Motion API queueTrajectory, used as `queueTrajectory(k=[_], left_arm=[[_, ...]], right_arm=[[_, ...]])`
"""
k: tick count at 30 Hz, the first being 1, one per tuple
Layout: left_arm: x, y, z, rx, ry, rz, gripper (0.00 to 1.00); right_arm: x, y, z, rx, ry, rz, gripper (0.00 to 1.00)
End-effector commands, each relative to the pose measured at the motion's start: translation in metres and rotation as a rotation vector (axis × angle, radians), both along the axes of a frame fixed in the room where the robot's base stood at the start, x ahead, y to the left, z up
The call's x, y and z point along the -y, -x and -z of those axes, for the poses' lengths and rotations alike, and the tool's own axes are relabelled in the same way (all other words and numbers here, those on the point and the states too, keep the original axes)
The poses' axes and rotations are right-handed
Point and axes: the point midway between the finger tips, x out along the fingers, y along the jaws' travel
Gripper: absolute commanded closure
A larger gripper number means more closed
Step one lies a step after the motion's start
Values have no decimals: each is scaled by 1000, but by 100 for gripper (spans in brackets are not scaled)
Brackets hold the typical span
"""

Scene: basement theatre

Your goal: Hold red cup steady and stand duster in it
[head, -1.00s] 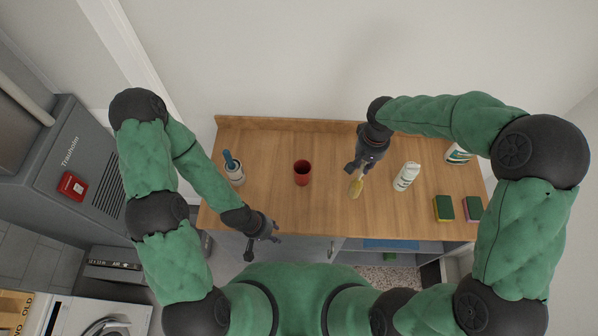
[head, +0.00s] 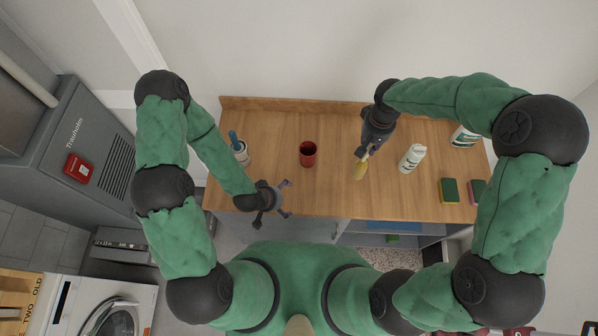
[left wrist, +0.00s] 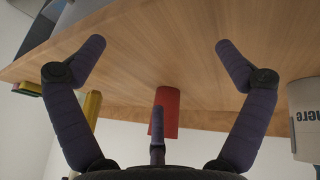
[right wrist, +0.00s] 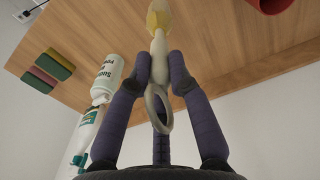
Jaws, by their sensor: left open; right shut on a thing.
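The red cup (head: 308,158) stands upright on the wooden worktop, left of its middle. It also shows in the left wrist view (left wrist: 168,110), between and beyond the open fingers. My left gripper (head: 284,199) is open and empty at the worktop's front edge, nearer to me and left of the cup, apart from it. The duster (head: 360,170) has a yellow head and a pale looped handle (right wrist: 158,95). My right gripper (head: 364,152) is shut on the duster's handle, right of the cup, with the yellow head pointing away from the fingers.
A white holder (head: 241,153) with a blue-handled tool stands left of the cup. Right of the duster are a white bottle (head: 411,158), another bottle (head: 463,137) and sponges (head: 449,190). The worktop (head: 285,130) around the cup is clear, with a low raised back edge.

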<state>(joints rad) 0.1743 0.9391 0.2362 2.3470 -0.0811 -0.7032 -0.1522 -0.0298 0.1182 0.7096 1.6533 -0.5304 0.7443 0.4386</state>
Motion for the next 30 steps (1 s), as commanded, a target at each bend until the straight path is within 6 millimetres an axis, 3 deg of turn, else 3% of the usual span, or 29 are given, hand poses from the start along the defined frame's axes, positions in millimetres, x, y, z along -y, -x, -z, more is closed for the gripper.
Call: queueTrajectory(k=[7, 15, 23, 30], left_arm=[[23, -43, -7, 360, -44, 111, 0], [45, -65, -35, 709, -95, 172, 0], [53, -68, -53, 866, -123, 178, 0], [60, -85, -48, 883, -127, 181, 0]], right_arm=[[0, 0, 0, 0, 0, 0, 100], [0, 0, 0, 0, 0, 0, 100], [0, 0, 0, 0, 0, 0, 100], [0, 0, 0, 0, 0, 0, 100]])
